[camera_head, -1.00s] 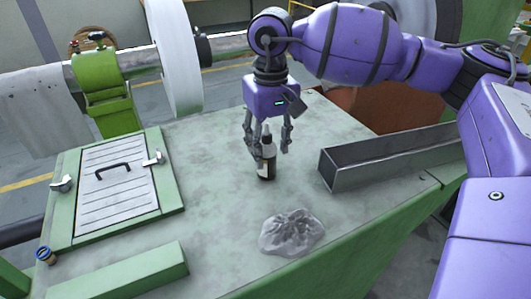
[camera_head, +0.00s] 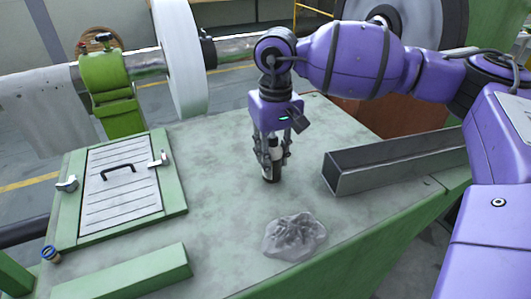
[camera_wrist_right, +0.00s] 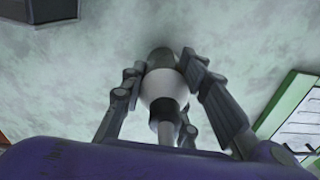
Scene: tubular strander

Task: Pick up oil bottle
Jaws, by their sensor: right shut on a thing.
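The oil bottle (camera_head: 273,165) is dark with a white band and stands upright on the green-grey table top in the head view. My right gripper (camera_head: 272,156) points down over it, with its fingers shut on the bottle from both sides. In the right wrist view the bottle (camera_wrist_right: 162,92) sits between the fingers of the gripper (camera_wrist_right: 168,84), its nozzle toward the camera. The fingers hide part of the bottle in the head view. My left gripper is not in view.
A crumpled grey cloth or bag (camera_head: 294,237) lies in front of the bottle. A grey metal channel (camera_head: 390,163) lies to the right. A hatch panel (camera_head: 120,185) with a black handle is at left. The table around the bottle is clear.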

